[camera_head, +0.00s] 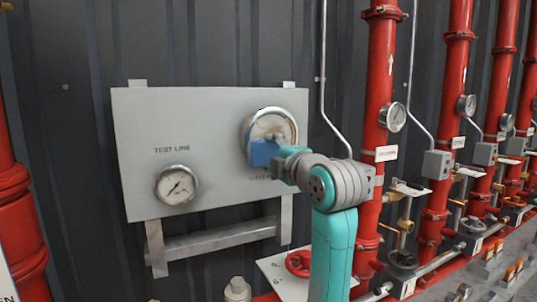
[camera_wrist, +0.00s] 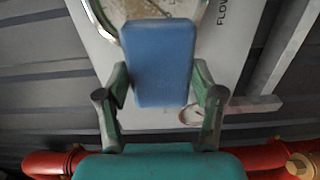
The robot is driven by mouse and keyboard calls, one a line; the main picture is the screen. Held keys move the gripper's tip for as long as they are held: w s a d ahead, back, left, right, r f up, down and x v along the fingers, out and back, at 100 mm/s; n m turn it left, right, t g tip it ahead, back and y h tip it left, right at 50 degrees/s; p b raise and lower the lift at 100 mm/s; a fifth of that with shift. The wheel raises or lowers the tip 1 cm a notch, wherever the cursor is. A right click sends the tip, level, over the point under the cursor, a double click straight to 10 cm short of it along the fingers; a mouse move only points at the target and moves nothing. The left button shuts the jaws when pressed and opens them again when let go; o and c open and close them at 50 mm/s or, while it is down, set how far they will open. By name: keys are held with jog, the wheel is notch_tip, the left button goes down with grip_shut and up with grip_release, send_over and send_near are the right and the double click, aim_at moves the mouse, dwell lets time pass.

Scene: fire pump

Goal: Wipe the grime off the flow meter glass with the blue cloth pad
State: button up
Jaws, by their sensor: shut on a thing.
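The flow meter (camera_head: 271,126) is the larger round gauge at the upper right of the grey panel. Brownish grime shows on its glass, which also shows at the top of the wrist view (camera_wrist: 160,8). The blue cloth pad (camera_wrist: 160,62) is held between the two fingers of my gripper (camera_wrist: 160,98). In the head view the pad (camera_head: 262,153) is in front of the lower left part of the flow meter and hides that part. I cannot tell whether the pad touches the glass. My gripper (camera_head: 279,158) is shut on the pad.
The grey panel (camera_head: 215,120) also carries a smaller test line gauge (camera_head: 176,185) at the lower left. A red handwheel (camera_head: 298,263) and red pipes (camera_wrist: 50,162) lie below. Red vertical pipes (camera_head: 380,70) with gauges stand to the right.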

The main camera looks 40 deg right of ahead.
aim_at(268, 133)
jog(key=shift+x, duration=2.8)
jog(key=shift+x, duration=0.95)
jog(key=shift+d, duration=0.1)
jog(key=shift+s+d+r, duration=0.25)
jog(key=shift+s+d, duration=0.25)
jog(key=shift+d, duration=1.25)
jog(key=shift+s+d+r, duration=0.3)
jog(key=shift+s+d, duration=0.15)
jog(key=shift+d, duration=1.35)
jog(key=shift+s+d+r, duration=0.25)
jog(key=shift+s+d, duration=0.25)
jog(key=shift+d, duration=1.25)
jog(key=shift+w+a, duration=0.55)
jog(key=shift+a, duration=1.25)
jog(key=shift+w+a, duration=0.5)
jog(key=shift+a, duration=1.3)
jog(key=shift+w+a, duration=0.55)
jog(key=shift+a, duration=1.25)
jog(key=shift+r, duration=0.85)
jog(key=shift+c, duration=0.4)
jog(key=shift+s+d, duration=0.2)
jog(key=shift+d, duration=0.45)
jog(key=shift+s+d, duration=0.25)
jog(key=shift+d, duration=0.45)
jog(key=shift+s+d, duration=0.2)
jog(key=shift+d, duration=0.45)
